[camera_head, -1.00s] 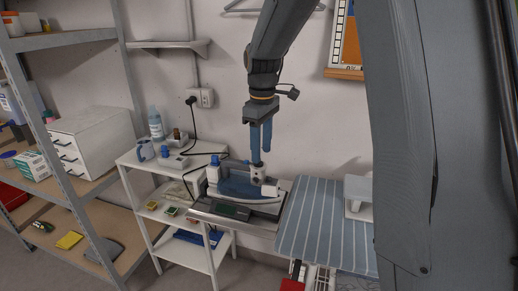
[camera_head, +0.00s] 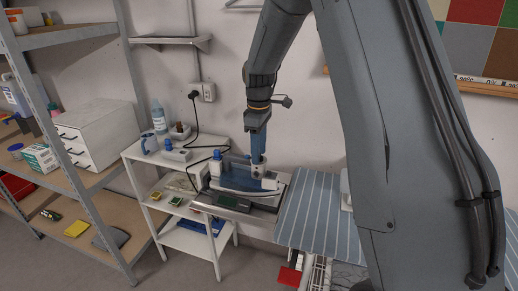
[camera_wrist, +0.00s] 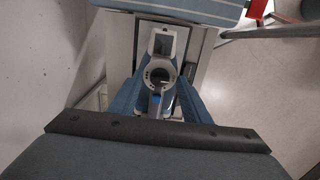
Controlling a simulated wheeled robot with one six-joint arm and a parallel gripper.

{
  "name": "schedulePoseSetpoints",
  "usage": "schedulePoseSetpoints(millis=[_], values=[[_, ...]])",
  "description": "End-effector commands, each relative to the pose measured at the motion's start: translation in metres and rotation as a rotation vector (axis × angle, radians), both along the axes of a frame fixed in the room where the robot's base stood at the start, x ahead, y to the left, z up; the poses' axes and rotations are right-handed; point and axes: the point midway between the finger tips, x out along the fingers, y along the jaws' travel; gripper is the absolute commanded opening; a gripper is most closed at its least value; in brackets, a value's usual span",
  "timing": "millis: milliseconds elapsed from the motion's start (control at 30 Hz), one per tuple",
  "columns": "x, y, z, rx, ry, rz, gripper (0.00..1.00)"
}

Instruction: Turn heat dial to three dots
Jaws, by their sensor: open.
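The iron (camera_head: 238,181), blue and white, rests on a dark holder (camera_head: 228,202) at the near end of the ironing board. A pale round collar with a dark centre, which looks like the heat dial (camera_wrist: 160,73), shows in the wrist view with small dark marks on its ring. My gripper (camera_head: 259,158) points down just above the iron's right end; in the wrist view its blue fingers (camera_wrist: 160,88) stand apart on either side of the dial area. I cannot tell whether they touch it, nor read the dial's setting.
The striped ironing board (camera_head: 312,215) is right of the iron. A white shelf unit (camera_head: 172,160) with a bottle and a mug stands left, with a dark cord running towards the iron. A grey metal rack (camera_head: 75,160) is further left. A pale wall is close behind.

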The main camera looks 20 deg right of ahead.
Motion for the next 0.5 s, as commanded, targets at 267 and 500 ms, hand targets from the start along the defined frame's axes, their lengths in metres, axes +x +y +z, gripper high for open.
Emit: schedulePoseSetpoints(millis=[267,500], values=[[0.0000,0.0000,-0.0010,0.000,0.000,0.000,0.37],[-0.0001,0.0001,-0.0008,0.000,0.000,0.000,0.02]])
